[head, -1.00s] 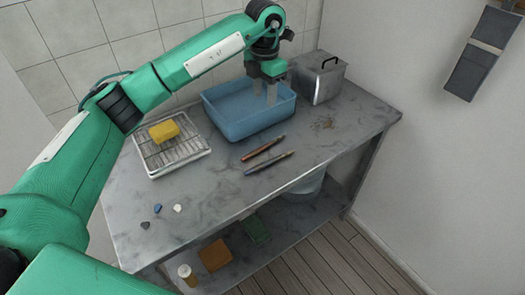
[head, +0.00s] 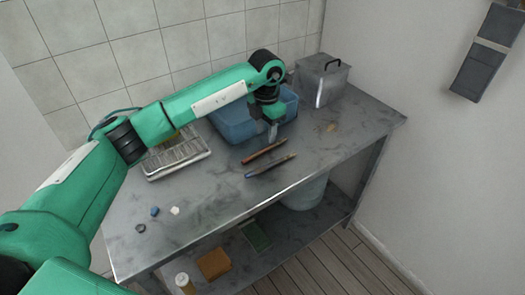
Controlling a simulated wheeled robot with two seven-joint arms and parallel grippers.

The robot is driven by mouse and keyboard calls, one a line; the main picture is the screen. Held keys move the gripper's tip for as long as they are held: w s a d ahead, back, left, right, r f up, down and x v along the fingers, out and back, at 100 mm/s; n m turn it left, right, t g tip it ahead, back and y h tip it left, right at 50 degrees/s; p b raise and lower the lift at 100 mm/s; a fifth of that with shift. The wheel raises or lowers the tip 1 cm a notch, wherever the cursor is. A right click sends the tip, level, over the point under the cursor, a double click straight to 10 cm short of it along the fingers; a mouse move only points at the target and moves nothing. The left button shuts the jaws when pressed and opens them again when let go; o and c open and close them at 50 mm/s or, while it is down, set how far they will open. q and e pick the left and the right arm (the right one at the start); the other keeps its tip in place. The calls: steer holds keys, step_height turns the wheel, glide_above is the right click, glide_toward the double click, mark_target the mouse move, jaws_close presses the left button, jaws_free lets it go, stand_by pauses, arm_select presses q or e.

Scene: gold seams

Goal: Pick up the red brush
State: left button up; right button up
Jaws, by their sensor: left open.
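The red brush (head: 264,152) is a thin reddish-brown stick lying on the grey metal table (head: 215,215), in front of the blue basin. A dark blue brush (head: 270,167) lies just in front of it, apart and slightly angled to it. My left gripper (head: 272,136) is open and points down just behind the red brush, close above the table at the basin's front. I cannot tell whether its fingertips touch anything. My right gripper is not in view.
The blue basin (head: 233,124) stands behind the gripper, partly hidden by my arm. A metal box (head: 323,82) is at the back right. A wire rack tray (head: 178,157) is left. Small pebbles (head: 155,211) lie front left. The table's right side is mostly clear.

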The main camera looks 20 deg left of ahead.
mark_target(266, 148)
arm_select(q)
steer(key=shift+f, duration=0.6)
step_height(266, 148, down, 4)
steer(key=shift+s+f+p, duration=0.1)
steer(key=shift+f+p, duration=0.1)
steer(key=shift+p, duration=0.2)
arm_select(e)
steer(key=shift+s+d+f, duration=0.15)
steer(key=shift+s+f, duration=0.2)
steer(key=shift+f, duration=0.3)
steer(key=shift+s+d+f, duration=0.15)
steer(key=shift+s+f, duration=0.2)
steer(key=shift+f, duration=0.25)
arm_select(q)
steer(key=shift+c, duration=0.4)
jaws_close()
